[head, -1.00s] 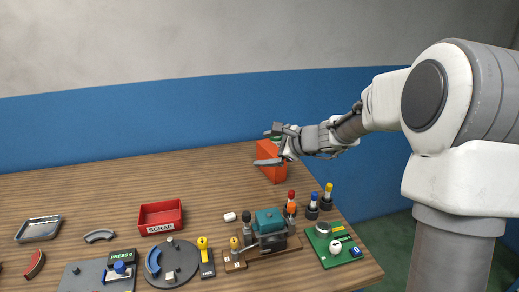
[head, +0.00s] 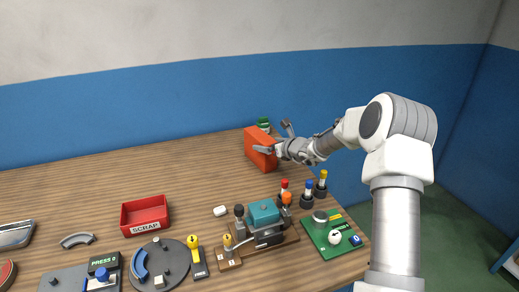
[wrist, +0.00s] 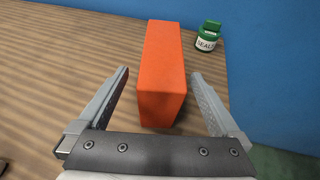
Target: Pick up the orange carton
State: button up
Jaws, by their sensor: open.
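The orange carton (head: 258,150) stands upright on the wooden table near its back edge in the head view. In the wrist view the carton (wrist: 163,72) rises between my two fingers, its near end reaching toward the palm. My gripper (wrist: 163,85) is open, with one finger to the left of the carton and the other to the right. A gap shows between each finger and the carton. In the head view my gripper (head: 274,138) is at the carton's right side, and one finger overlaps its front face.
A green jar (wrist: 207,38) with a white label stands behind and right of the carton. A red scrap bin (head: 145,217), a teal-topped device (head: 264,213) and a green board (head: 330,236) stand toward the front. The table left of the carton is clear.

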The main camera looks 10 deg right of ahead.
jog(key=shift+p+x, duration=0.3)
jog(key=shift+x, duration=2.3)
jog(key=shift+w+d, duration=0.1)
grip_shut()
jog(key=shift+r, duration=0.15)
